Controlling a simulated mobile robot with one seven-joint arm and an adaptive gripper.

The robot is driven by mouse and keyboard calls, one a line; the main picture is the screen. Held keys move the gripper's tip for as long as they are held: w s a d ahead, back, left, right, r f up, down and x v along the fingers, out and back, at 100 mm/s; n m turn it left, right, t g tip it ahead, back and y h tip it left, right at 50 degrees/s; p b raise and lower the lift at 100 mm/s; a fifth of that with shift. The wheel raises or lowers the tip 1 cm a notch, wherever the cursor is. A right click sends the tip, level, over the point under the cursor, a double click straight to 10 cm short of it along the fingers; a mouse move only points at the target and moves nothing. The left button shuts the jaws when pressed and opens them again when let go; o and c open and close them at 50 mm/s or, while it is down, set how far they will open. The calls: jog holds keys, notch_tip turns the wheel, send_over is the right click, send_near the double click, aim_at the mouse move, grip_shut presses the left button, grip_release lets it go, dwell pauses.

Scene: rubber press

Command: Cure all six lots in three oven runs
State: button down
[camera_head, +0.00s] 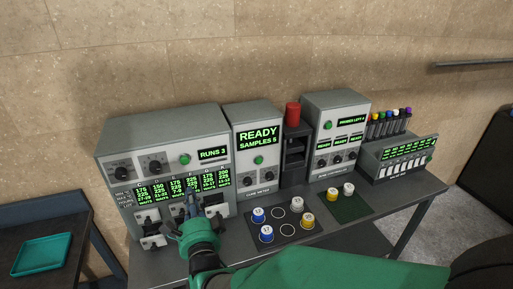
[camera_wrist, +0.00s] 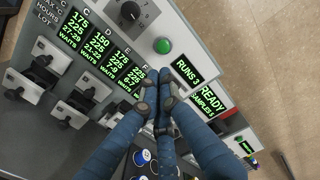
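The grey oven (camera_head: 165,142) stands at the left with a lit RUNS 3 display (camera_head: 212,154). Its lot displays (camera_head: 170,190) show numbers in several columns; the legible ones read WAITS. The columns C, D and E show in the wrist view (camera_wrist: 103,53). Below them are drawers or latches with dark handles (camera_head: 148,225). My gripper (camera_head: 190,208) is in front of the oven's lower front. In the wrist view my gripper (camera_wrist: 159,78) has its blue fingertips together with nothing visible between them. It covers part of the displays and the middle latches.
A cure meter (camera_head: 258,150) reads READY, SAMPLES 5. Blue, white and yellow-sided pucks (camera_head: 266,234) sit on dark mats (camera_head: 288,240). A red-topped device (camera_head: 293,115), a second controller (camera_head: 337,105) and a tube rack (camera_head: 388,125) stand right. A teal tray (camera_head: 42,254) lies on the left table.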

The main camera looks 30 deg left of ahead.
aim_at(185, 163)
jog(key=x, duration=1.3)
jog(key=shift+w+f+b, duration=0.1)
jog(key=shift+b, duration=0.3)
jog(key=shift+w+a+f+b, duration=0.1)
jog(key=shift+w+a+b, duration=0.2)
jog(key=shift+b, duration=0.25)
jog(key=shift+w+a+b, duration=0.25)
jog(key=shift+b, duration=0.1)
jog(key=shift+s, duration=0.1)
jog(key=shift+b+v, duration=0.75)
jog(key=shift+v, duration=0.35)
jog(key=v, duration=1.1)
jog(key=shift+s+d, duration=0.25)
